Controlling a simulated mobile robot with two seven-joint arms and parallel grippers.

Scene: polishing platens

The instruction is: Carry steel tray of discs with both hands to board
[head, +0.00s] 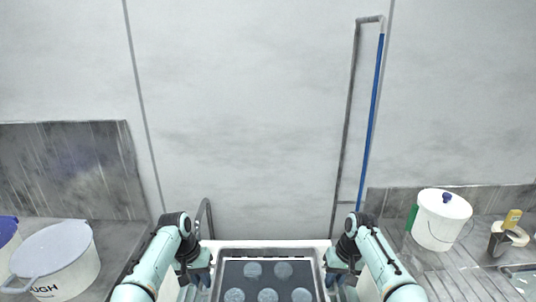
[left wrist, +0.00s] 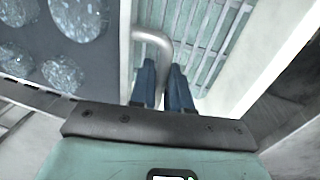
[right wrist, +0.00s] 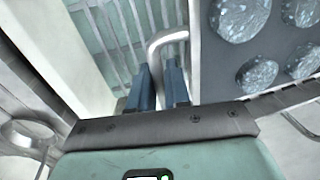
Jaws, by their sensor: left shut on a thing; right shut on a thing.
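The steel tray (head: 268,282) lies at the bottom middle of the head view, with several grey speckled discs (head: 252,270) on its dark floor. Its near part is cut off by the frame. My left gripper (head: 200,272) is at the tray's left side, shut on a bent steel handle (left wrist: 152,38). My right gripper (head: 336,272) is at the right side, shut on the matching handle (right wrist: 167,37). Both wrist views show the fingers around the handle, with discs beside it. I cannot tell whether the tray rests or hangs. No board can be made out.
A pale slatted surface (left wrist: 207,40) shows below the tray's sides. A white tub (head: 58,262) stands on the left counter. A white lidded bucket (head: 441,222) and a yellow-topped item (head: 512,219) stand on the right counter. A wall with a blue pipe (head: 374,110) is behind.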

